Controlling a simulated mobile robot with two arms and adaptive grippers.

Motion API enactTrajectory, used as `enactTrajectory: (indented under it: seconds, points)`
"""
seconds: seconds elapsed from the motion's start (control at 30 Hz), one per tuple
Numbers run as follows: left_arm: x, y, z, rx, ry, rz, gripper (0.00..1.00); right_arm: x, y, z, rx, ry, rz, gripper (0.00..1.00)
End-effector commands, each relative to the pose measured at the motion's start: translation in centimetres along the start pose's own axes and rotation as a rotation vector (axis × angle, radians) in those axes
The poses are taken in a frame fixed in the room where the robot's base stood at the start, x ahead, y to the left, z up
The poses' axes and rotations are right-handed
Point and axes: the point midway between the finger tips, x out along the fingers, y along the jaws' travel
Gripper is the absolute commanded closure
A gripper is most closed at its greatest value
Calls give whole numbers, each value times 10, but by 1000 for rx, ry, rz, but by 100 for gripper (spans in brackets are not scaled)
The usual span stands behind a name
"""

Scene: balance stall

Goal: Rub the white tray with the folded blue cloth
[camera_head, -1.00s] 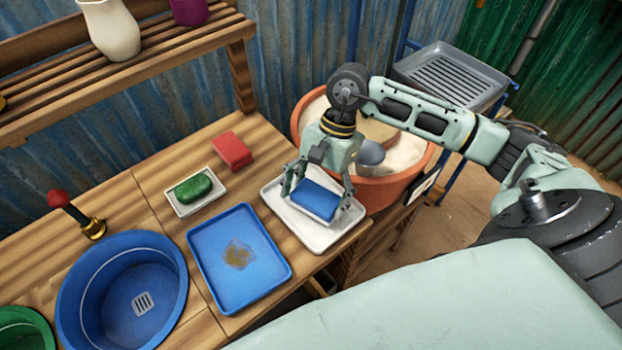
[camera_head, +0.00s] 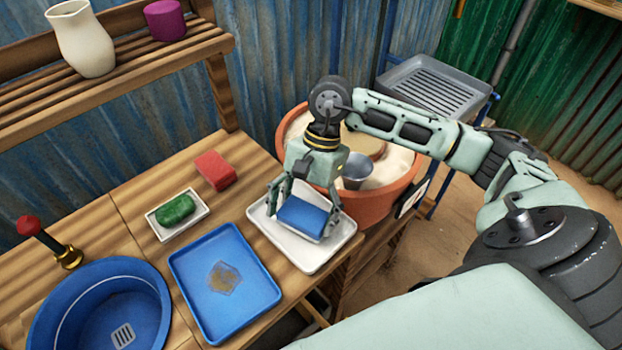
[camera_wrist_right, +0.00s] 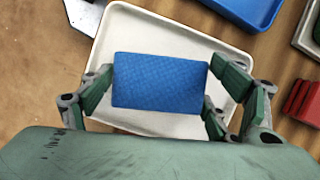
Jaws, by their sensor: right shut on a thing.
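The folded blue cloth (camera_head: 302,216) is held between the fingers of my right gripper (camera_head: 305,208). The white tray (camera_head: 297,257) lies on the wooden bench, right under the cloth. In the right wrist view the cloth (camera_wrist_right: 160,80) covers the tray's middle, and the tray's pale rim and floor (camera_wrist_right: 150,28) show around it. The fingers of my right gripper (camera_wrist_right: 161,88) press on the cloth's two short sides. I cannot tell whether the cloth touches the tray floor. The part of the tray under the cloth is hidden. My left gripper is not in view.
A blue tray (camera_head: 190,262) with a brown stain (camera_head: 223,278) lies left of the white tray. Behind are a green bar on a white dish (camera_head: 163,231) and a red block (camera_head: 215,170). A blue basin (camera_head: 75,310) is at left, a terracotta pot (camera_head: 372,208) close behind my gripper.

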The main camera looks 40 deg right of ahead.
Motion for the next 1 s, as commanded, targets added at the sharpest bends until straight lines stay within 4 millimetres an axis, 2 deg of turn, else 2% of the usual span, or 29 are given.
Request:
enactTrajectory:
  seconds: [0.1, 0.33, 0.53, 0.7, 1.0]
  points:
    - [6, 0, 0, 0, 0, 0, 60, 1, -9, -3, -1, 0, 0, 39]
    - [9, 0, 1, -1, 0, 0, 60, 0, -16, -5, 0, 0, 0, 39]
    - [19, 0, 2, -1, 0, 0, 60, 0, -33, -10, -1, 0, -2, 39]
    - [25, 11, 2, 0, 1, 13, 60, 0, -46, -14, 0, 1, -1, 39]
    - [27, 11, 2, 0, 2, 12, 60, -2, -51, -14, 0, 0, 0, 39]
